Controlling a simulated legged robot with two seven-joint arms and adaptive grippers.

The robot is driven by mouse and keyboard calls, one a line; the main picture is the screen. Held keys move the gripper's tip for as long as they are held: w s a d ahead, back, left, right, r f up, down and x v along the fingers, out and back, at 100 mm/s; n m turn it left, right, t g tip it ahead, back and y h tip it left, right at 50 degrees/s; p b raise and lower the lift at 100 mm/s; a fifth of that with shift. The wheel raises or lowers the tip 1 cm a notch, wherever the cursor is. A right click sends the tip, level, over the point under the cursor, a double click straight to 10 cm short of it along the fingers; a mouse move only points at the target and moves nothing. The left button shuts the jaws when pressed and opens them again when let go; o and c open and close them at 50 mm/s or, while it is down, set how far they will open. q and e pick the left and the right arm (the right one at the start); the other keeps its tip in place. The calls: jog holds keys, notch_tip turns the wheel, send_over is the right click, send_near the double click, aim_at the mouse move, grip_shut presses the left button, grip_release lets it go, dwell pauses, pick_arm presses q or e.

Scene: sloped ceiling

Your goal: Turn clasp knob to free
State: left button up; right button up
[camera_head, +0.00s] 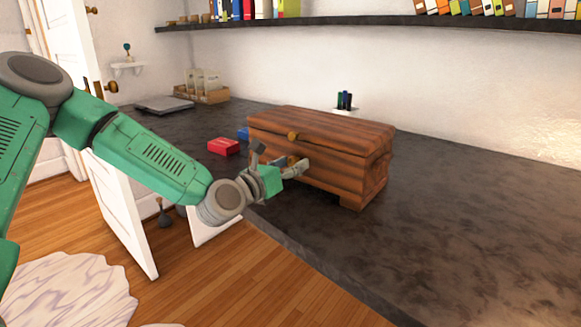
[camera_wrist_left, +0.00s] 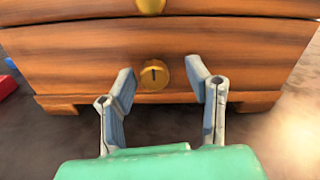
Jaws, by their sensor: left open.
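A wooden chest (camera_head: 345,165) with a closed lid stands on the dark counter. A round brass clasp knob (camera_wrist_left: 154,75) with a dark mark line sits low on its front face, seen in the left wrist view. A second brass knob (camera_head: 292,136) is on the lid's front edge; its lower part shows at the top of the left wrist view (camera_wrist_left: 151,5). My left gripper (camera_head: 278,162) is open at the chest front. In the left wrist view its fingers (camera_wrist_left: 161,85) stand on either side of the clasp knob, apart from it. My right gripper is not in view.
A red box (camera_head: 223,146) and a blue box (camera_head: 243,133) lie left of the chest. Behind it are dark pens in a holder (camera_head: 344,101). The counter (camera_head: 450,215) is clear to the right. Its front edge drops to the wooden floor.

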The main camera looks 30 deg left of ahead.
pick_arm(q)
jog(key=shift+a+f, duration=0.15)
jog(key=shift+a, duration=0.35)
grip_shut()
jog(key=shift+d, duration=0.15)
jog(key=shift+m, duration=0.4)
jog(key=m, duration=0.7)
jog(key=shift+m, duration=0.3)
jog(key=m, duration=0.4)
jog(key=shift+d+m, duration=0.1)
jog(key=shift+m, duration=0.2)
jog(key=m+p, duration=0.1)
jog(key=m, duration=0.3)
jog(key=shift+s+f+m, duration=0.1)
jog(key=shift+f+m, duration=0.05)
jog(key=shift+m, duration=0.25)
